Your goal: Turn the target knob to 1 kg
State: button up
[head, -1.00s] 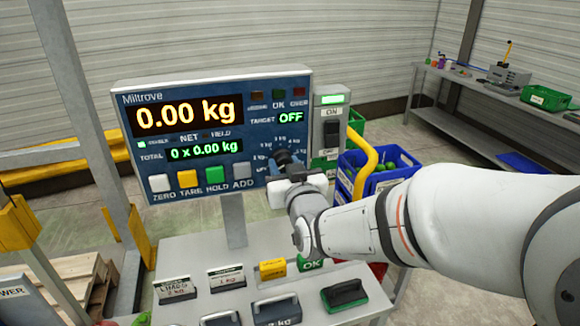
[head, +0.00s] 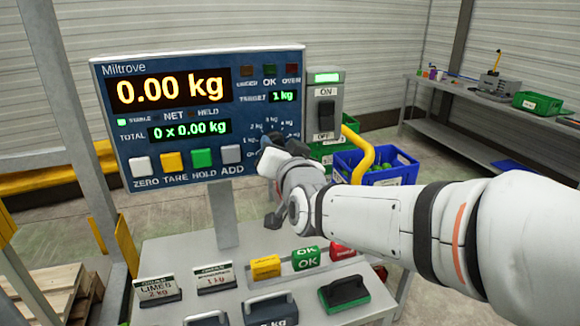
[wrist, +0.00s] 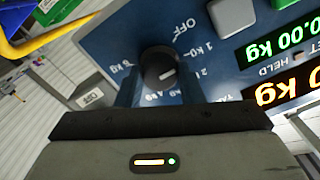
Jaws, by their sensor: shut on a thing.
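The target knob (wrist: 158,64) is a round black dial with a white mark, on the blue scale panel (head: 205,58). My gripper (wrist: 158,88) is shut on the knob, with a finger on each side of it. Printed labels, including OFF and 1 kg, ring the knob in the wrist view. The TARGET readout (head: 283,97) shows 1 kg in green. The main weight display (head: 170,90) shows 0.00 kg. In the head view my gripper (head: 270,142) hides most of the knob and part of the label ring.
An ON/OFF switch box (head: 325,108) stands just right of the panel. Zero, tare, hold and add buttons line its lower edge. The bench below (head: 165,252) holds signs, weights and a green-based black-handled block (head: 344,294). A blue crate (head: 376,166) stands behind my arm.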

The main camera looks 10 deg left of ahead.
jog(key=m+b, duration=0.2)
jog(key=b, duration=0.1)
jog(key=shift+r, duration=0.1)
jog(key=shift+r+m, duration=0.15)
jog(key=shift+m, duration=0.25)
jog(key=o, duration=1)
jog(key=shift+w+f, duration=0.2)
jog(key=shift+w, duration=0.1)
jog(key=shift+s, duration=0.15)
jog(key=v, duration=0.7)
jog(key=shift+s+d+b, duration=0.2)
jog(key=shift+s+b, duration=0.15)
jog(key=shift+b, duration=0.1)
